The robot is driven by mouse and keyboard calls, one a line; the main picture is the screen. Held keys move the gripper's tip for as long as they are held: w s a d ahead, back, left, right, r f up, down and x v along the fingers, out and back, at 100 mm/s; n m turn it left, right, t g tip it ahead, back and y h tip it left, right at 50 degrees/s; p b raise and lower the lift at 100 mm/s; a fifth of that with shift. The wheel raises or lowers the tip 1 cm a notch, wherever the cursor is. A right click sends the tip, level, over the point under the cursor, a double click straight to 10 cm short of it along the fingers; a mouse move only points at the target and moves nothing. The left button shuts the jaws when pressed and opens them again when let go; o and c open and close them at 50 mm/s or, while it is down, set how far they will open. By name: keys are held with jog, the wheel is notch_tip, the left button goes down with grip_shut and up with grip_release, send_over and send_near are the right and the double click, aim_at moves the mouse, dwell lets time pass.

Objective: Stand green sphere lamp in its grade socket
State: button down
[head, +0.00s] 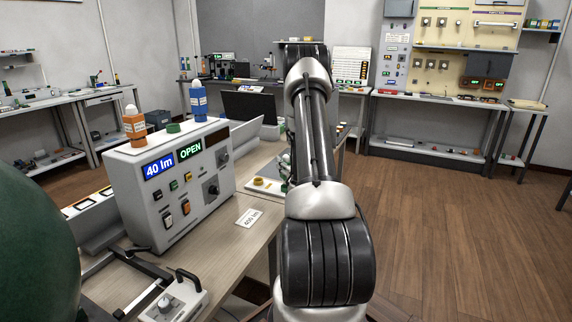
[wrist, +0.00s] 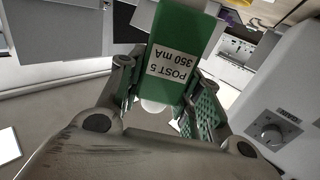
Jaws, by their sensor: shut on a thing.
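In the wrist view my gripper (wrist: 165,105) is shut on a green lamp (wrist: 192,35) with a label reading "POST 5 350 mA". A white rounded bulb (wrist: 153,106) shows at the lamp's end between the fingers. In the head view my arm hides the gripper and this lamp. A grey instrument box (head: 160,206) shows "40 lm" and "OPEN". On its top, an orange lamp (head: 134,126) and a blue lamp (head: 198,103) stand upright with white bulbs. A low green ring (head: 174,128) sits empty between them.
A large dark green sphere (head: 35,250) fills the left edge. A card reading "400 lm" (head: 249,217) lies on the bench. A yellow ring (head: 260,181) sits on a tray beside my arm. In the wrist view, a box with a knob (wrist: 272,132) is close at right.

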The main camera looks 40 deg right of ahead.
jog(key=shift+f, duration=0.1)
jog(key=shift+f, duration=1.4)
jog(key=c, duration=0.9)
grip_release()
jog(key=shift+v, duration=1.5)
